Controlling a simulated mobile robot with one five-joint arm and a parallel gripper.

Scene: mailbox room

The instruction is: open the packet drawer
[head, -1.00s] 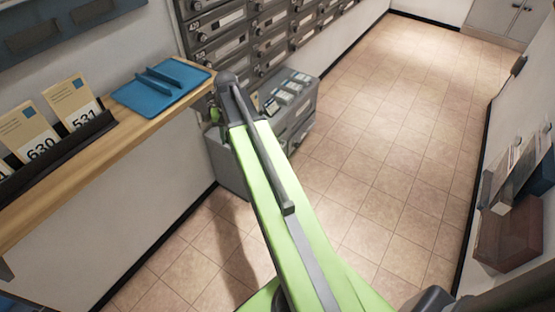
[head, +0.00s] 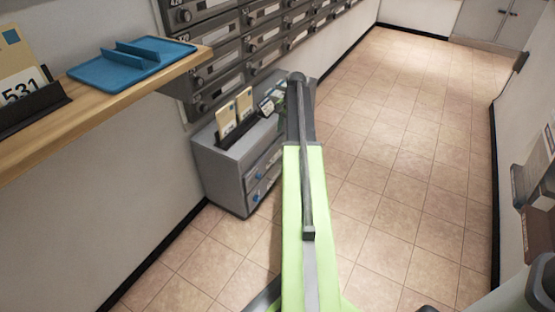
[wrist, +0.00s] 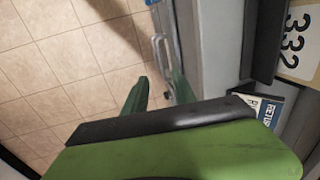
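A low grey cabinet (head: 222,160) stands against the left wall below the mailboxes. Its front has stacked drawers (head: 262,178) with small blue marks, and they look shut. I cannot tell which is the packet drawer. In the wrist view, a metal bar handle (wrist: 163,48) sits on the grey drawer front (wrist: 186,42). In the head view my arm hides most of the gripper.
Cards in a black holder (head: 234,120) stand on the cabinet top; a 332 card (wrist: 298,40) shows in the wrist view. A wooden shelf (head: 110,98) with a blue tray (head: 130,62) juts from the left wall. The tiled floor (head: 405,150) to the right is clear.

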